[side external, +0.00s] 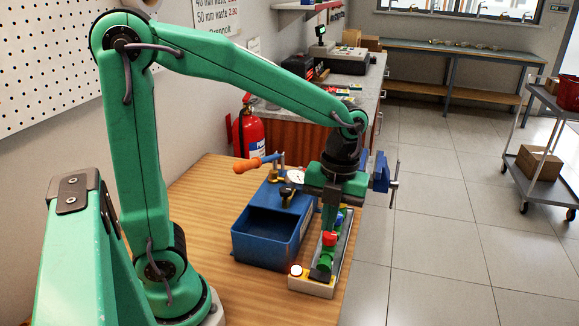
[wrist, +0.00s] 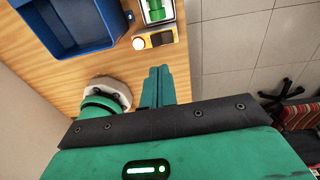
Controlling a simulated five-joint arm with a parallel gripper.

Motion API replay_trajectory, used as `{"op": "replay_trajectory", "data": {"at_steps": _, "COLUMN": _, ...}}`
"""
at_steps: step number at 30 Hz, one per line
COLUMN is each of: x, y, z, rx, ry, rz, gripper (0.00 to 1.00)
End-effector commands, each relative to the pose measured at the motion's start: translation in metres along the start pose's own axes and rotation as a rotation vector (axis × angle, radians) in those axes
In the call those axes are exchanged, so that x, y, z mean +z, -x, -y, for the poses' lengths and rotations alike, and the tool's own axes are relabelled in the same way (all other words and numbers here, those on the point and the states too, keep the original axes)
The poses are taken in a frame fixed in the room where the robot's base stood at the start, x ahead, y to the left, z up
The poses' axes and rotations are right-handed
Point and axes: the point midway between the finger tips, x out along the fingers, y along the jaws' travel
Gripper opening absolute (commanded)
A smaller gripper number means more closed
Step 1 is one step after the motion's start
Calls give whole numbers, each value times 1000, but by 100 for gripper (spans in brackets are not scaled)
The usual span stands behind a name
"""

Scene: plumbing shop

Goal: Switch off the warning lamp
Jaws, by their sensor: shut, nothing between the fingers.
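The warning lamp (side external: 296,270) is a small round lamp, glowing white and orange-red, at the near end of a long pale panel (side external: 313,289) on the wooden table. It also glows in the wrist view (wrist: 138,43). A black part (wrist: 162,38), which looks like a switch, sits beside the lamp; its position cannot be read. Green and red parts (side external: 330,238) sit along the panel beyond it. My gripper (side external: 326,229) points down over the panel, empty. In the wrist view its green fingers (wrist: 158,70) are together, apart from the lamp; contact below is unclear.
A blue open bin (side external: 270,235) stands left of the panel, with an orange-handled tool (side external: 258,163) and a gauge (side external: 295,176) behind it. A blue vise-like object (side external: 382,175) is right of my wrist. The table's right edge is close to the panel.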

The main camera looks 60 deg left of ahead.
Motion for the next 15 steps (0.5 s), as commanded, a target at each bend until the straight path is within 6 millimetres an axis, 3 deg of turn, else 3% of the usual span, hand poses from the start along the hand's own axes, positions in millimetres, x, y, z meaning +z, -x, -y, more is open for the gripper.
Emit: {"op": "replay_trajectory", "data": {"at_steps": 15, "x": 4, "y": -75, "z": -4, "rx": 2, "ry": 1, "rz": -4, "gripper": 0}}
